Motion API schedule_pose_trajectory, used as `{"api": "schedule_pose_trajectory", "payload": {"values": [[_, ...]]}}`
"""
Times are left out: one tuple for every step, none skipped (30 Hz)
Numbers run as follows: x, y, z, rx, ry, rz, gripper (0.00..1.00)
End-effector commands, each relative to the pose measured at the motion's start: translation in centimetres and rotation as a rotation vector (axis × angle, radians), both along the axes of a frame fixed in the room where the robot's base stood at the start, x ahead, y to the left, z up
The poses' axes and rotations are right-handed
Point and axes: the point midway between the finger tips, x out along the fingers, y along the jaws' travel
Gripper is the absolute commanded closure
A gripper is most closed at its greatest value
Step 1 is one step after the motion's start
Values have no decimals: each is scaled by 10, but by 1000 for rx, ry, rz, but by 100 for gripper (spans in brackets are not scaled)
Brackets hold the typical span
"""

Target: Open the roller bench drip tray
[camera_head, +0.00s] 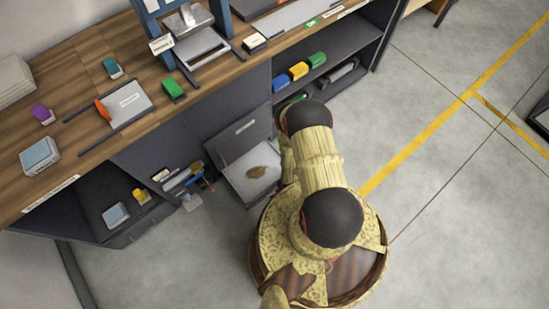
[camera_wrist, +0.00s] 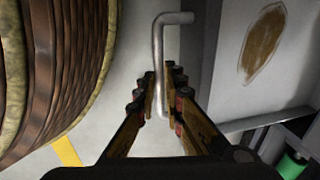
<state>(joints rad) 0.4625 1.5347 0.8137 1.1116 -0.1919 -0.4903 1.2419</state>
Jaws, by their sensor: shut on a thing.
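The drip tray (camera_head: 240,185) is a pale, shallow tray with a brown stain, low at the front of the bench and standing out from it. In the wrist view its pale floor (camera_wrist: 228,75) and stain fill the right side. A bent grey metal handle (camera_wrist: 158,55) runs along the tray's near side. My gripper (camera_wrist: 160,95) is shut on this handle, with the bar between its fingertips. In the head view my arm hides the gripper and handle.
The wooden bench (camera_head: 85,70) carries several small items and a blue-framed press (camera_head: 190,30). Open cubbies lie left. The grey floor (camera_head: 450,200) at right is clear, with yellow lines.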

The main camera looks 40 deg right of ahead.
Motion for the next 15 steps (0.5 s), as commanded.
{"api": "schedule_pose_trajectory", "payload": {"values": [[-10,1,-1,2,5,-4,100],[-13,0,-1,3,4,-4,100],[-17,0,-1,2,4,-2,100],[-19,0,-1,2,4,-2,100],[-21,0,-1,2,4,-2,100],[-23,0,-1,2,4,-2,100],[-25,0,-1,2,4,-2,100],[-26,0,-1,2,4,-2,100],[-26,0,-1,2,4,-1,100],[-27,0,-1,2,4,-1,100],[-27,0,-1,2,4,-1,100],[-27,0,-1,2,4,0,100],[-27,1,-1,2,4,0,100],[-27,1,-1,2,3,0,100],[-27,1,-1,2,3,0,100]]}}
